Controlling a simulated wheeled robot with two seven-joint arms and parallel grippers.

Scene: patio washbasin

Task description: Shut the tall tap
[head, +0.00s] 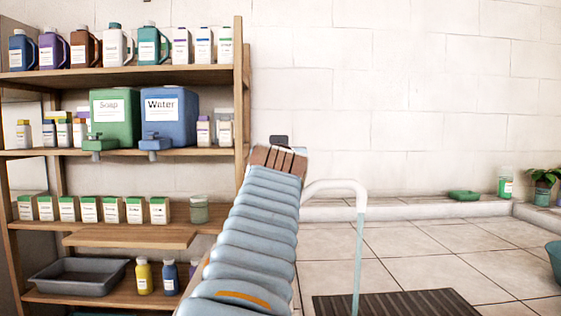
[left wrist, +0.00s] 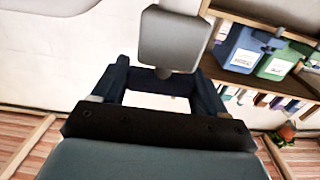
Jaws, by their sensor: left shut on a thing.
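The tall tap (head: 335,185) shows its pale curved spout in the head view, just right of my left arm. A pale blue stream of water (head: 358,250) falls from it towards a dark slatted grate. My arm hides the tap's body. In the left wrist view my left gripper (left wrist: 162,72) has its dark fingers on either side of a grey rounded block on a short stem, which looks like the tap's handle (left wrist: 172,40). It is shut on this handle. In the head view my arm hides most of the gripper. My right gripper is not in view.
A wooden shelf (head: 239,100) with bottles, a green soap container (head: 115,130) and a blue water container (head: 170,130) stands left. The dark grate (head: 395,303) lies below the spout. A green dish (head: 464,196) and bottle (head: 505,182) are far right.

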